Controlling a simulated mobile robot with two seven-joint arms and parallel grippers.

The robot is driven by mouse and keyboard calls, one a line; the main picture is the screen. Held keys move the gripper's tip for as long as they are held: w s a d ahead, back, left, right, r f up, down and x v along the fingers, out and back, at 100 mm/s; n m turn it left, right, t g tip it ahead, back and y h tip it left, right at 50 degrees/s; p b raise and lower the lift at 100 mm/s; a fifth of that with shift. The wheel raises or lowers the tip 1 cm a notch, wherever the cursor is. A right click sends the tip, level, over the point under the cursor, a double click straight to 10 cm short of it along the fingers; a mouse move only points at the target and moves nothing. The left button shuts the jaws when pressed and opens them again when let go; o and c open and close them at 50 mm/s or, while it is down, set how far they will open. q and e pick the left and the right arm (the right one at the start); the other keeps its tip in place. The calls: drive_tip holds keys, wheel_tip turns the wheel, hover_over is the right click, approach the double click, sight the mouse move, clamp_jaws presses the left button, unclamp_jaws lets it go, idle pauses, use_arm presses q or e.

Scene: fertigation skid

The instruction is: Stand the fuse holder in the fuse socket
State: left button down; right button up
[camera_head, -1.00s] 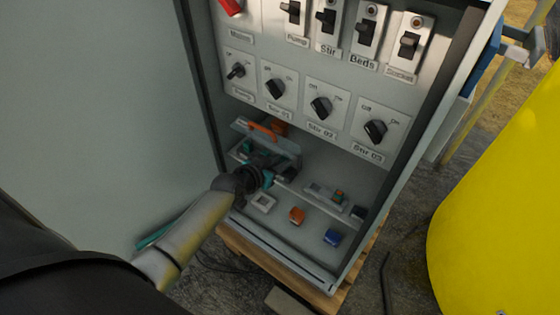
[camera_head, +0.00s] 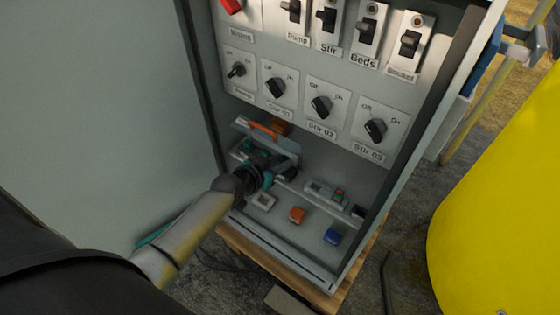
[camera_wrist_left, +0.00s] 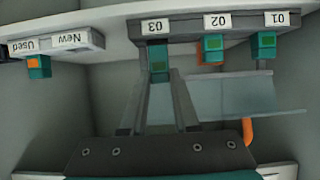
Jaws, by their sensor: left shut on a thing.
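My left gripper (camera_wrist_left: 160,78) is shut on a teal fuse holder (camera_wrist_left: 158,62) with a green face, held between its fingertips. The holder is at the fuse socket (camera_wrist_left: 155,42) marked 03 on the dark fuse block (camera_wrist_left: 183,28), in line with it; how deep it sits cannot be told. Two similar holders stand in the places marked 02 (camera_wrist_left: 213,44) and 01 (camera_wrist_left: 263,44). In the head view my left gripper (camera_head: 265,168) reaches into the lower cabinet and partly hides the block. My right gripper is not in view.
A clear cover with an orange handle (camera_head: 264,131) is close beside the gripper. A tray marked New and Used (camera_wrist_left: 58,42) holds a teal and orange piece. Orange (camera_head: 297,214) and blue (camera_head: 332,236) blocks sit on the cabinet floor. Switch panels (camera_head: 318,103) are above.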

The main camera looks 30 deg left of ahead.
use_arm(q)
drive_tip(key=shift+f+b, duration=0.75)
drive_tip(key=shift+f, duration=0.15)
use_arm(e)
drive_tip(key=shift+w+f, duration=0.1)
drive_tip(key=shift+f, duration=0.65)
use_arm(q)
drive_tip(key=c, duration=0.6)
unclamp_jaws()
drive_tip(key=shift+s, duration=0.15)
drive_tip(key=shift+p+v, duration=3.9)
drive_tip(key=shift+v, duration=3.6)
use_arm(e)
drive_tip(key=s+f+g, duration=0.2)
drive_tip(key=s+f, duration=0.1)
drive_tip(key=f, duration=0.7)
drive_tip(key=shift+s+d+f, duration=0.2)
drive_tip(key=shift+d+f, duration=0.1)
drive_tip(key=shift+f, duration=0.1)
